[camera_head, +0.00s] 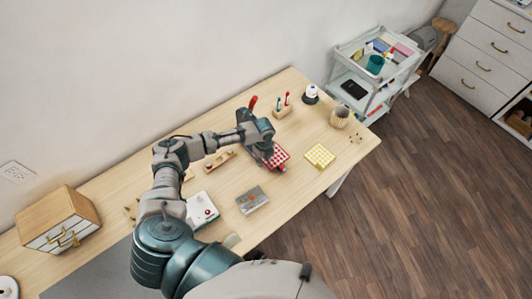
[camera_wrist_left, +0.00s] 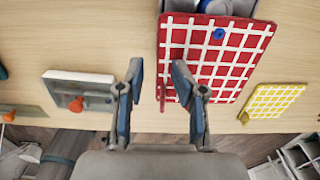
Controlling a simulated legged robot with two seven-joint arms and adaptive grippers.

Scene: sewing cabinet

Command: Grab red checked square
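My right gripper is not in view.
A yellow checked square (camera_head: 320,156) lies to the right. A grey box (camera_head: 252,200) and a white box (camera_head: 200,212) are nearer. A woven cup (camera_head: 340,117) and a pin stand (camera_head: 282,111) are at the back. A wooden drawer cabinet (camera_head: 60,222) stands left.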

